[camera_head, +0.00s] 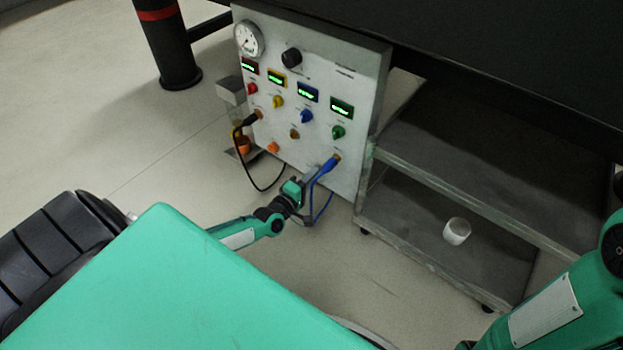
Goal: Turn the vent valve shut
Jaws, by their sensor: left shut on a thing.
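The upright white instrument panel (330,85) carries several knobs and displays. I cannot tell for certain which fitting is the vent valve; an orange knob (272,147) sits low on the panel, and a larger black knob (291,57) sits near its top. My left gripper (311,177) is at the panel's lower edge, beside the blue cable (325,168). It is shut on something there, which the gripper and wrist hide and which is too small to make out. My right arm shows at the lower right, but its gripper is out of view.
A round gauge (249,39) is at the panel's top left. A black cable (254,165) loops from its left side. A grey shelf unit (450,190) stands right of the panel, with a white cup (457,231) on its lower shelf. A dark post (165,45) stands behind left.

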